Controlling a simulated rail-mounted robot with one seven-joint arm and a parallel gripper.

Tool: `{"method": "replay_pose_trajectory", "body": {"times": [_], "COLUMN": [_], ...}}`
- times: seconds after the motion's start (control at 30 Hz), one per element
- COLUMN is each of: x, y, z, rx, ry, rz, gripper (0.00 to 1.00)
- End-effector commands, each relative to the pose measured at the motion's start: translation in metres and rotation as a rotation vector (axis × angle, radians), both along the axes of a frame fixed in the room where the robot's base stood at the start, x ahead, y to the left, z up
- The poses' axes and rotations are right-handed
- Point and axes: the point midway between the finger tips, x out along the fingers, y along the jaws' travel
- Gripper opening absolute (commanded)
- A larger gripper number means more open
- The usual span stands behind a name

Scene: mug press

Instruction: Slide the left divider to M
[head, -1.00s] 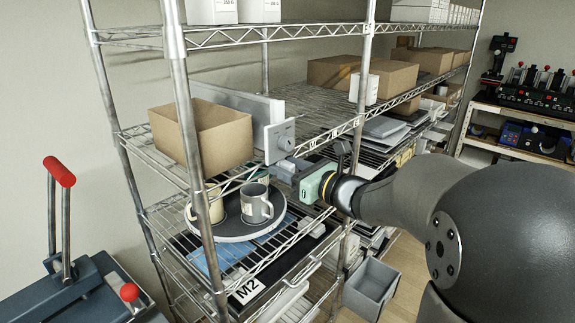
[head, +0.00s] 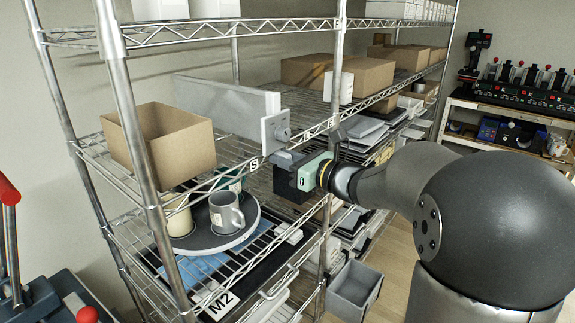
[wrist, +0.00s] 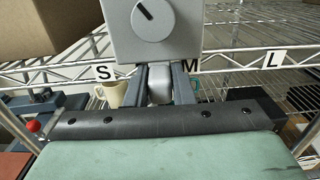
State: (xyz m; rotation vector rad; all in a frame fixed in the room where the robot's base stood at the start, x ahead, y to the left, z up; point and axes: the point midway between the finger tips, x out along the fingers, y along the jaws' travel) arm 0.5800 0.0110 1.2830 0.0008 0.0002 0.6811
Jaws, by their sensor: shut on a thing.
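The left divider is a pale grey upright panel (head: 225,105) on the middle shelf, with a front plate and knob (head: 276,130). In the wrist view its plate (wrist: 153,30) stands between the S label (wrist: 103,72) and the M label (wrist: 188,66), nearer M. My gripper (head: 287,160) is at the shelf's front edge, just below the plate. In the wrist view my gripper's fingers (wrist: 160,92) are closed around a small light-grey grip (wrist: 159,84) under the plate. The M label is partly covered by the right finger.
An open cardboard box (head: 165,140) stands left of the divider, with a gap between. Right of it the shelf is bare up to closed cardboard boxes (head: 355,75) and a white upright plate (head: 338,86). Mugs (head: 226,212) stand on a round tray below. The L label (wrist: 273,59) is further right.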

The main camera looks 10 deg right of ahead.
Motion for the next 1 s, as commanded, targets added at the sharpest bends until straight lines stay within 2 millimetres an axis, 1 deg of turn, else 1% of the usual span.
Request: {"method": "replay_pose_trajectory", "body": {"times": [0.1,0.37,0.4,0.43,0.47,0.8,0.87,1.0], "x": [0.005,0.005,0.005,0.005,0.005,0.002,-0.001,-0.020], "y": [0.002,0.002,0.002,0.002,0.002,0.000,-0.003,-0.019], "z": [0.000,0.000,0.000,0.000,0.000,-0.001,-0.001,-0.002], "rx": [-0.001,-0.002,-0.002,-0.002,-0.001,-0.001,-0.001,-0.002], "ry": [-0.001,-0.001,-0.001,-0.001,-0.001,-0.001,-0.001,-0.002], "rz": [0.017,0.017,0.017,0.017,0.017,0.017,0.017,0.013], "gripper": [0.00,0.00,0.27,0.36,0.42,0.42,0.42,0.42]}}
